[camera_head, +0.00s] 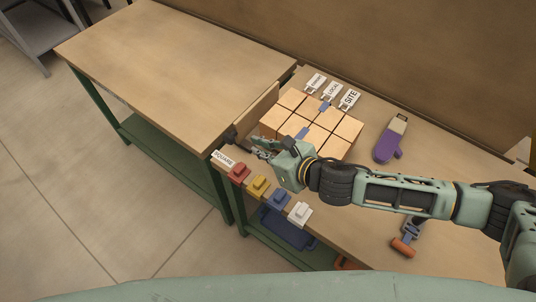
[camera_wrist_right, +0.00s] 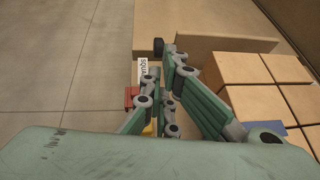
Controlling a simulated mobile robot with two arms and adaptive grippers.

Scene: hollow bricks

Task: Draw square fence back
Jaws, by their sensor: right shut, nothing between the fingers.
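The square fence (camera_head: 262,108) is an upright wooden board along the left side of a block of tan bricks (camera_head: 318,118). It also shows in the right wrist view (camera_wrist_right: 225,45), with a dark knob (camera_wrist_right: 158,46) at its left end. A white "SQUARE" label (camera_head: 223,160) lies near it at the table's front edge. My right gripper (camera_head: 258,146) is shut and empty, close to the fence's front end and over the left front of the bricks. Its fingers (camera_wrist_right: 168,85) point towards the knob; I cannot tell whether they touch. My left gripper is out of view.
Red (camera_head: 238,172), yellow (camera_head: 259,186), blue (camera_head: 278,199) and white (camera_head: 300,213) blocks line the front edge. White tags (camera_head: 332,91) stand behind the bricks. The left table (camera_head: 170,65) is bare.

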